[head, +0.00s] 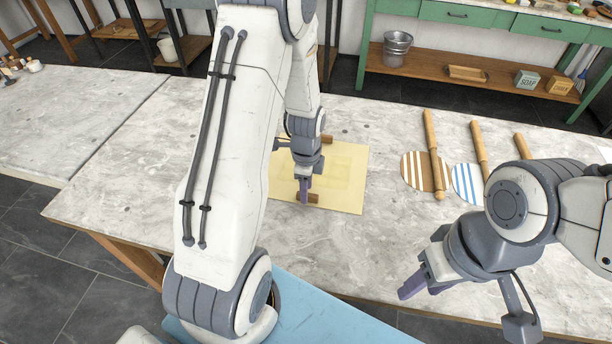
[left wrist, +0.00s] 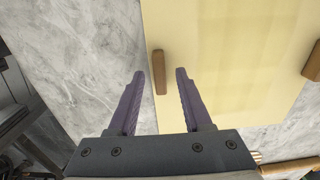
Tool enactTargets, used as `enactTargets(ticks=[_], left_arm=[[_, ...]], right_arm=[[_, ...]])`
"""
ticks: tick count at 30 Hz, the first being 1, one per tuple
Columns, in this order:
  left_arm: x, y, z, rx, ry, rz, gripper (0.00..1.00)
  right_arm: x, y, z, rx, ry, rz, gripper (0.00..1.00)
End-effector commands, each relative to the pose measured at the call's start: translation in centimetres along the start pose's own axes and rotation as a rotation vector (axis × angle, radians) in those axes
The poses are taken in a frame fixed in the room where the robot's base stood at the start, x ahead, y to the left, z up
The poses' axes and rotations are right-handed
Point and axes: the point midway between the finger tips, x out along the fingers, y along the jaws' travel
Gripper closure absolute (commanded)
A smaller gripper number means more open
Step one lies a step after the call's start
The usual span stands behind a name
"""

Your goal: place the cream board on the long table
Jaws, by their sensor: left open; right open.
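The cream board (head: 345,180) lies flat on the grey stone-topped table (head: 375,265), partly hidden behind my left arm. It has a brown wooden handle (head: 308,197) near its front edge and another (head: 327,139) near its far edge. In the left wrist view, the board (left wrist: 235,55) fills the upper right, and one handle (left wrist: 159,72) shows between and just ahead of my fingertips. My left gripper (head: 304,190) is open over that front handle, not closed on it. My right gripper (head: 418,288) is open and empty above the table's front right. I cannot tell which top is the long table.
Round striped boards (head: 415,172) with rolling pins (head: 434,150) lie right of the cream board. A second stone-topped table (head: 85,110) adjoins at left. A green bench (head: 480,20) with a metal bucket (head: 397,48) stands behind. A blue surface (head: 320,310) is in front.

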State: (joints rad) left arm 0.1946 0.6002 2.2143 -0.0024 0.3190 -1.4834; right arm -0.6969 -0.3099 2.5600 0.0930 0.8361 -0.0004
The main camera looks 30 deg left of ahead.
Motion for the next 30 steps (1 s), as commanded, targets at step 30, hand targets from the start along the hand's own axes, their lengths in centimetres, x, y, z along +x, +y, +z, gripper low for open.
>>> enactTargets(ticks=[30], left_arm=[[-14.4, 4.9, -7.0, -0.136, 0.023, -0.011, 0.51]], right_arm=[[-0.2, 0.0, 0.0, 0.0, 0.0, 0.0, 0.53]])
